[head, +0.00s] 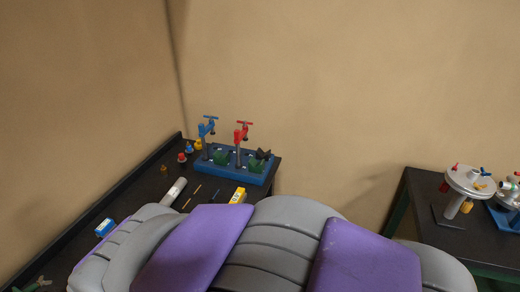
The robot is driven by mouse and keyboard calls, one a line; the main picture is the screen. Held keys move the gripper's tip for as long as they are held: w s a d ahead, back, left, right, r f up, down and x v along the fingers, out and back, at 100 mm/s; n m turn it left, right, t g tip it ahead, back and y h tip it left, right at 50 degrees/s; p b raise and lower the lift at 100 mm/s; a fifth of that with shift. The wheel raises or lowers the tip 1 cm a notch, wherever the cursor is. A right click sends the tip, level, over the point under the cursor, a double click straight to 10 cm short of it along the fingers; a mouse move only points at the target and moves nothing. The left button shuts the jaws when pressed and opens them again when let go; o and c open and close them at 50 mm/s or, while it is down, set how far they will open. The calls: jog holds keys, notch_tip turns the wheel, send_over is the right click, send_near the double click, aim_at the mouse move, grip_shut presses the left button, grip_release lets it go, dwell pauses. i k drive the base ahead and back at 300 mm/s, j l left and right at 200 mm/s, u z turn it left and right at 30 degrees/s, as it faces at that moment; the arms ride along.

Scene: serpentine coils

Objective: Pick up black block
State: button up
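A small black angular piece (264,154) sits at the right end of a blue base (234,174) on the dark table at the back left. It may be the black block, but it is too small to tell its exact shape. A blue valve-like fitting (207,128) and a red one (242,130) stand upright on the same base, with green pieces (222,156) beside them. My gripper is not in view.
The dark table (150,204) also holds a white cylinder (174,191), a yellow box (238,195), a blue-and-white box (105,228) and several small coloured items at its back edge. A second dark table (422,196) at right carries metal fittings (470,182). My grey-and-purple body hides the near area.

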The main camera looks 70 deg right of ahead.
aim_at(260, 155)
jog(key=z, duration=2.2)
jog(key=k, duration=0.4)
jog(key=k+u, duration=0.1)
jog(key=u, duration=0.3)
jog(key=k+u, duration=0.1)
jog(key=u, duration=0.3)
jog(key=j+u, duration=0.1)
jog(key=u, duration=0.3)
jog(key=i+l+u, duration=0.1)
jog(key=l+u, duration=0.6)
jog(key=l, duration=0.2)
jog(key=l+u, duration=0.3)
jog(key=l, duration=1.45)
jog(key=i+l, duration=0.1)
jog(key=l, duration=1.15)
jog(key=i+l, duration=0.15)
jog(key=l, duration=0.15)
